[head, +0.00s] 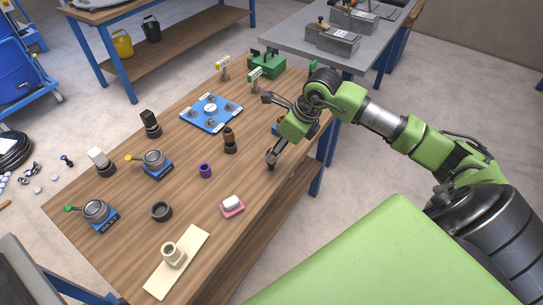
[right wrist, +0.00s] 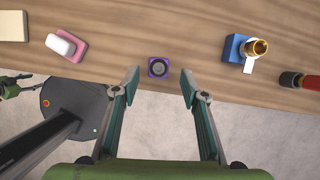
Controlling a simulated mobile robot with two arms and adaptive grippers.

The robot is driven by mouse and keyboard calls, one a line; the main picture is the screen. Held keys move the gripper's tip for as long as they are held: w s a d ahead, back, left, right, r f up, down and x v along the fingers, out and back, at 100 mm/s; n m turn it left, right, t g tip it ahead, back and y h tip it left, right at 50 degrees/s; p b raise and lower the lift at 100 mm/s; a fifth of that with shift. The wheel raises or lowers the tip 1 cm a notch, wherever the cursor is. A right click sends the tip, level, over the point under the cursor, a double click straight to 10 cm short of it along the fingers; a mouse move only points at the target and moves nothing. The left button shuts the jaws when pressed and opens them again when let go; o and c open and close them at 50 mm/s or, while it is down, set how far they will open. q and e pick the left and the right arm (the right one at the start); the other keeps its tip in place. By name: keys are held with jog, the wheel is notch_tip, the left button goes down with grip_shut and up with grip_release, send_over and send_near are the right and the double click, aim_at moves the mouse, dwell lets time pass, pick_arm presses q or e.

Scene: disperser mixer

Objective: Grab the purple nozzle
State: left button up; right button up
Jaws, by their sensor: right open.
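A small purple cylinder (head: 205,170) stands upright on the wooden table in the head view. In the right wrist view a purple square piece (right wrist: 152,74) with a dark round centre sits near the table edge. The frames do not clearly show whether these are the same thing; the square piece seems hidden behind my arm in the head view. My right gripper (head: 268,127) is open and empty over the table's right side. In the right wrist view its fingertips (right wrist: 159,75) are spread either side of the square piece, with no visible contact. My left gripper is not clearly visible.
A pink dish with a white block (head: 232,204) and a cream board (head: 160,280) lie along the near edge. A blue block with a gold piece (right wrist: 233,47) and a red-black object (right wrist: 300,80) are to the right. A blue plate (head: 211,113) lies farther back.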

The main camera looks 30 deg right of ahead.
jog(key=x, duration=0.2)
jog(key=p+x, duration=0.1)
jog(key=shift+w+a+f, duration=0.25)
jog(key=shift+a, duration=0.1)
jog(key=shift+w+f, duration=0.1)
jog(key=shift+f, duration=0.2)
grip_shut()
jog(key=shift+r, duration=0.1)
